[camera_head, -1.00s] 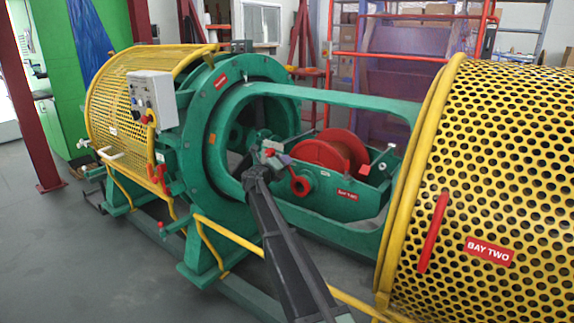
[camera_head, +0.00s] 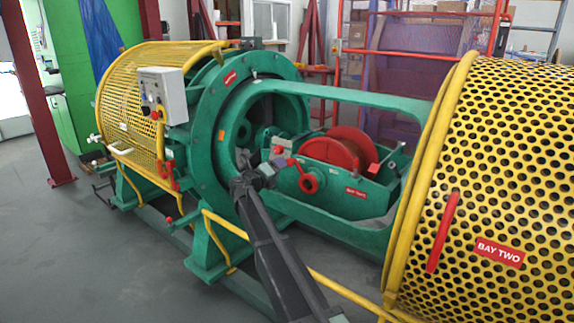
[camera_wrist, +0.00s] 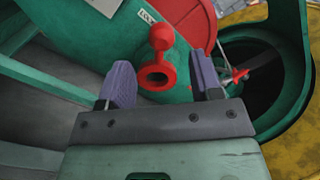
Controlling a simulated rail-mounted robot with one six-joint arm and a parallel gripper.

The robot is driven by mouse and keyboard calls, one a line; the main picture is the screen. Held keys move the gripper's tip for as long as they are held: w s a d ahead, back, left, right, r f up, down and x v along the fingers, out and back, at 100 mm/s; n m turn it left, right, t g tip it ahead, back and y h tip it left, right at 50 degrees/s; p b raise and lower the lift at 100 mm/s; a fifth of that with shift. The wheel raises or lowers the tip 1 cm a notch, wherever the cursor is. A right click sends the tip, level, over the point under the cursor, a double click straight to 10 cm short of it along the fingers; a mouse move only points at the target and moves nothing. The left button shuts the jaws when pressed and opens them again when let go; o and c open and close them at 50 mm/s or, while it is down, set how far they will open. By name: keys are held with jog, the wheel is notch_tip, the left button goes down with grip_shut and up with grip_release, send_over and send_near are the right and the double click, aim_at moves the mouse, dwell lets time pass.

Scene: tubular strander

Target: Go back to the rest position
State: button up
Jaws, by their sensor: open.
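My gripper (camera_wrist: 164,88) is open, with its two purple-grey fingers spread apart and nothing between them. In the wrist view a red handle with a round knob and a ring-shaped hub (camera_wrist: 158,62) shows just beyond the fingertips, and it looks apart from them. In the head view my gripper (camera_head: 262,172) is at the opening of the green strander frame, left of the red handle (camera_head: 308,182). The red reel (camera_head: 340,150) sits in the green cradle (camera_head: 352,191) behind the handle. A wrist-view part of the reel (camera_wrist: 196,22) shows at the top.
The green ring frame (camera_head: 206,120) stands left of my gripper. Yellow perforated guards flank the opening, the right one (camera_head: 500,160) marked "BAY TWO" and the left one (camera_head: 130,90) behind a grey control box (camera_head: 162,95). A yellow rail (camera_head: 330,285) runs low in front. Open floor lies at left.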

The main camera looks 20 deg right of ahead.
jog(key=shift+v, duration=1.05)
